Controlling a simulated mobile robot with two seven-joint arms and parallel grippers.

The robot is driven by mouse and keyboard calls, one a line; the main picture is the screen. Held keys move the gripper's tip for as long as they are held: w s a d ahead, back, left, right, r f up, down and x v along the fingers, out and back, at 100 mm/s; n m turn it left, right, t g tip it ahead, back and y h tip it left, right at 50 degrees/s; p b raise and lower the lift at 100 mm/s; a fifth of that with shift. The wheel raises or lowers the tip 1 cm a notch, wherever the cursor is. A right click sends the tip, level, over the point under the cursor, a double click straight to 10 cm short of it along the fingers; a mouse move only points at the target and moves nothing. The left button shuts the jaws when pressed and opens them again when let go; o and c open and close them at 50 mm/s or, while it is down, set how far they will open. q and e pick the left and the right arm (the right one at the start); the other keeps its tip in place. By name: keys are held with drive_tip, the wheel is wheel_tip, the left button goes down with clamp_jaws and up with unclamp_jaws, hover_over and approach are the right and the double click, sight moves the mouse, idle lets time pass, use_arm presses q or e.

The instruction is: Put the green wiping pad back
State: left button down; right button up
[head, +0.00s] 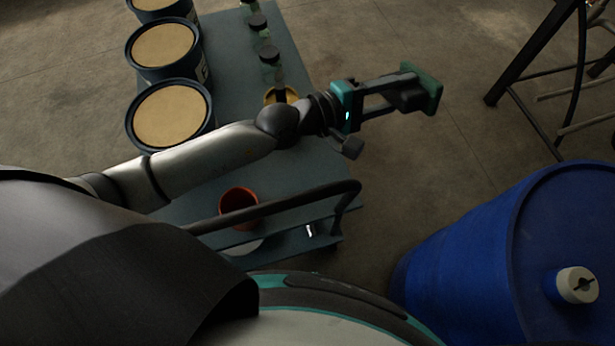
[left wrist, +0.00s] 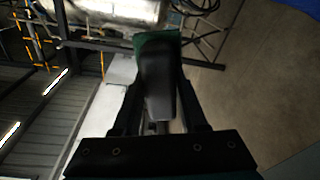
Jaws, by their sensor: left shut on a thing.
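The green wiping pad (head: 430,88) is held out in the air beyond the right edge of the blue-grey cart top. It has a flat green face and a dark grip on its back. My left gripper (head: 396,97) is shut on that dark grip, with the green face pointing away from the wrist. In the left wrist view the pad's green edge (left wrist: 158,38) shows behind its dark grip, which sits between the fingers (left wrist: 158,100). My right gripper is not in view.
The blue-grey cart (head: 245,60) carries several dark tubs with tan lids (head: 170,115), dark-capped bottles (head: 268,54) and an orange cup (head: 238,202). A blue drum (head: 470,245) stands at lower right. A dark metal frame (head: 530,55) stands at upper right. Floor between is clear.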

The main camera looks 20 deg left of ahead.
use_arm(q)
wheel_tip(320, 180, down, 10)
drive_tip(key=s+a+m+g+y, duration=0.2)
drive_tip(key=m+g+y, duration=0.3)
drive_tip(key=g+y, duration=0.45)
drive_tip(key=s+a+f+g+y, duration=0.15)
drive_tip(key=a+y, duration=0.25)
drive_tip(key=a, duration=0.9)
wheel_tip(320, 180, down, 16)
drive_tip(key=b, duration=0.3)
drive_tip(key=shift+d+f, duration=0.15)
drive_tip(key=shift+f, duration=0.1)
drive_tip(key=shift+f+b, duration=0.95)
drive_tip(key=shift+f, duration=1)
drive_tip(key=shift+c, duration=2.2)
unclamp_jaws()
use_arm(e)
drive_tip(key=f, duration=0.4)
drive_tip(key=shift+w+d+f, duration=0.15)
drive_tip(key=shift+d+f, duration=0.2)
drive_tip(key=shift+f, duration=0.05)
use_arm(q)
drive_tip(key=shift+r, duration=0.15)
